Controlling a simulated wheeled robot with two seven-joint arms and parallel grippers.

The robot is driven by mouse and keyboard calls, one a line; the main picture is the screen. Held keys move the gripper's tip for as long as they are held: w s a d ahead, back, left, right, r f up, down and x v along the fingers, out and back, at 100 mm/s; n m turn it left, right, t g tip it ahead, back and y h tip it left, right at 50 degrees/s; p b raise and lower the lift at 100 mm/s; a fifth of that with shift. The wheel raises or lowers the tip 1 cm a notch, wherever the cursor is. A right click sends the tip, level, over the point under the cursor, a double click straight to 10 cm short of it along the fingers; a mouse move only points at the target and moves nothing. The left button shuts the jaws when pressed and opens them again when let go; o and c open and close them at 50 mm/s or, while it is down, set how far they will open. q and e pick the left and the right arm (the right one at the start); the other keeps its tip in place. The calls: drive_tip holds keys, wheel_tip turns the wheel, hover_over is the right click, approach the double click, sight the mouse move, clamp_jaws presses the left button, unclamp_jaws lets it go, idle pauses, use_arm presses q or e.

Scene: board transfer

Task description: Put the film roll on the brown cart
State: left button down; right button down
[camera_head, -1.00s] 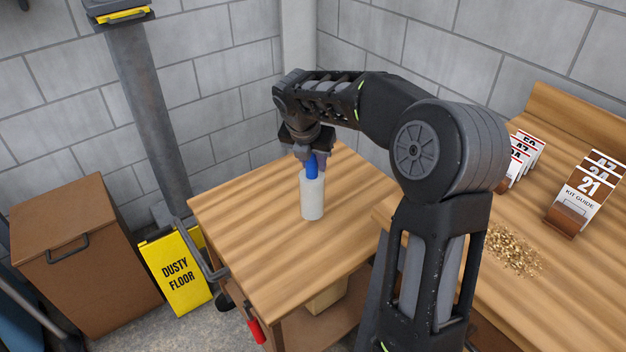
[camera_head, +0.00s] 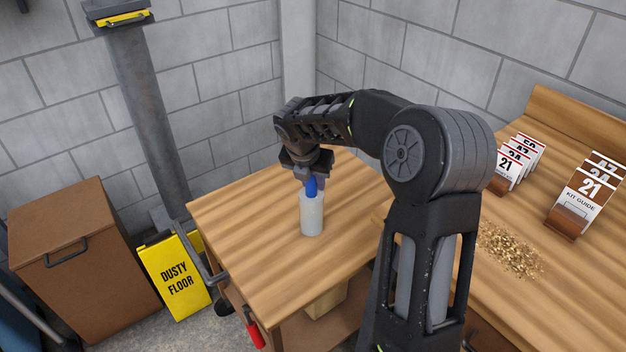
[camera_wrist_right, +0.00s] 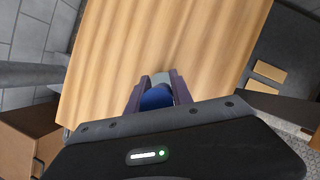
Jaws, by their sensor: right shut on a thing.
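The film roll (camera_head: 312,214) is a pale white-grey cylinder with a blue handle (camera_head: 311,187) at its top. It is upright over the wooden top of the cart (camera_head: 250,225); I cannot tell for sure whether its bottom touches the surface. My right gripper (camera_head: 310,178) is above the roll and shut on its blue handle. In the right wrist view the blue handle (camera_wrist_right: 156,98) sits between the two fingers, with the pale roll (camera_wrist_right: 160,77) just beyond. The left gripper is not in view.
A second wooden table (camera_head: 460,270) at the right holds kit guide cards (camera_head: 587,192), more numbered cards (camera_head: 517,160) and a pile of shavings (camera_head: 508,250). A brown bin (camera_head: 85,250) and a yellow dusty floor sign (camera_head: 175,275) stand left. The cart top around the roll is clear.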

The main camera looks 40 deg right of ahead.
drive_tip(key=c, duration=1.1)
unclamp_jaws()
drive_tip(key=p+v, duration=0.1)
drive_tip(key=v, duration=1.1)
drive_tip(key=shift+d+r, duration=0.1)
drive_tip(key=shift+r, duration=0.05)
